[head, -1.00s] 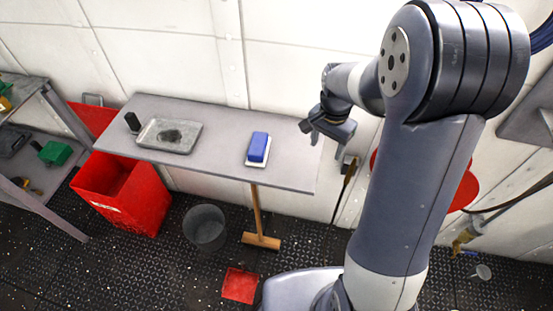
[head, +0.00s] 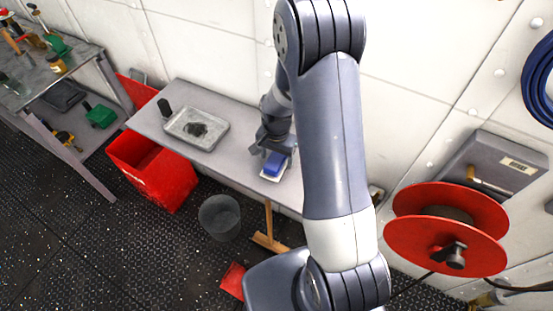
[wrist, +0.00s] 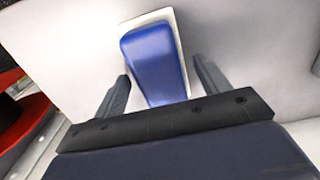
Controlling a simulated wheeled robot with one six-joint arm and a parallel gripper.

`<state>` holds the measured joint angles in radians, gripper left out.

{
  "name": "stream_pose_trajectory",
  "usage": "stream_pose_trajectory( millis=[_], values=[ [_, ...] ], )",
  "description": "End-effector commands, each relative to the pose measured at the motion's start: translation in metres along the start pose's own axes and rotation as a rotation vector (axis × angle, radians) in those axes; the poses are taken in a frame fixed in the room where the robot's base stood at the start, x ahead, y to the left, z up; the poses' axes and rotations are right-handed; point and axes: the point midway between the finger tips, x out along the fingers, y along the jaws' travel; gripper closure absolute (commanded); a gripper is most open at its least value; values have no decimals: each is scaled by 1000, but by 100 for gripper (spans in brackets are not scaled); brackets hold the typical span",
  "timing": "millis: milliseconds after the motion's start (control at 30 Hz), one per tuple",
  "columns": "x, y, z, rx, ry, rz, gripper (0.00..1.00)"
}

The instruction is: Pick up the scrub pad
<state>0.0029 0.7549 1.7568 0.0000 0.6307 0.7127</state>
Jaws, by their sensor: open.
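The scrub pad (head: 275,164) appears to be the blue block lying on a white base on the grey bench. In the wrist view the scrub pad (wrist: 155,62) is between and a little beyond the two fingers, with white showing around its far edge. My gripper (wrist: 162,78) is open and empty, one finger on each side of the blue block. In the head view my gripper (head: 270,142) is just above and behind the pad, partly hidden by my arm. I cannot tell how high it is over the bench.
The grey bench (head: 228,165) also carries a metal tray (head: 176,125) with a dark lump in it and a small black block (head: 164,107). A red bin (head: 150,175), a grey bucket (head: 220,217) and a broom (head: 268,235) stand below. A red hose reel (head: 430,240) is at right.

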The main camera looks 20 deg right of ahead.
Motion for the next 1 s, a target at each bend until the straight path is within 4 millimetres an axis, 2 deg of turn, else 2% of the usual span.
stream_pose_trajectory(
  millis=[333,900,1000],
  values=[
    [5,0,0,0,1,-1,30],
    [5,0,0,0,1,-1,77],
    [5,0,0,0,1,-1,78]
  ],
)
